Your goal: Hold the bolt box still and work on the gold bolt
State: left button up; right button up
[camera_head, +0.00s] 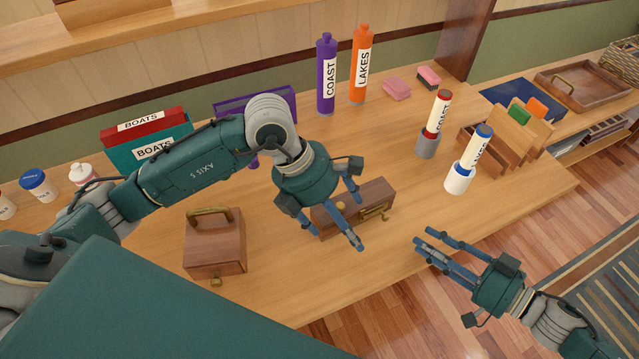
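The bolt box is a low brown wooden box (328,228) on the table, with a gold bolt (375,213) on its front face and a round gold knob near its left part. My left gripper (352,215) is above the left and middle part of the box, fingers spread, one toward the far side and one past the near edge. It hides part of the box, and I cannot tell whether it touches. My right gripper (424,242) is in front of the table edge, right of the box, fingers apart and empty, clear of the bolt.
A second wooden box (215,255) with a brass handle stands at left. Purple (326,85) and orange (361,70) bottles stand behind. Grey (428,145) and white (458,180) holders with labelled tubes and a wooden sorter (490,146) are at right. Table is bare between bolt box and holders.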

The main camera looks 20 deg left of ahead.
aim_at(329, 232)
pick_arm(q)
jog(key=w+a+r, duration=0.1)
jog(key=a, duration=0.1)
jog(key=w+a+r+t+y, duration=0.1)
jog(key=a, duration=0.1)
jog(key=w+a+r+t+y, duration=0.1)
jog(key=w+a, duration=0.1)
jog(key=shift+w+a+r, duration=0.1)
jog(key=shift+r, duration=0.05)
jog(key=shift+t, duration=0.3)
jog(key=x, duration=1)
jog(key=shift+f, duration=0.3)
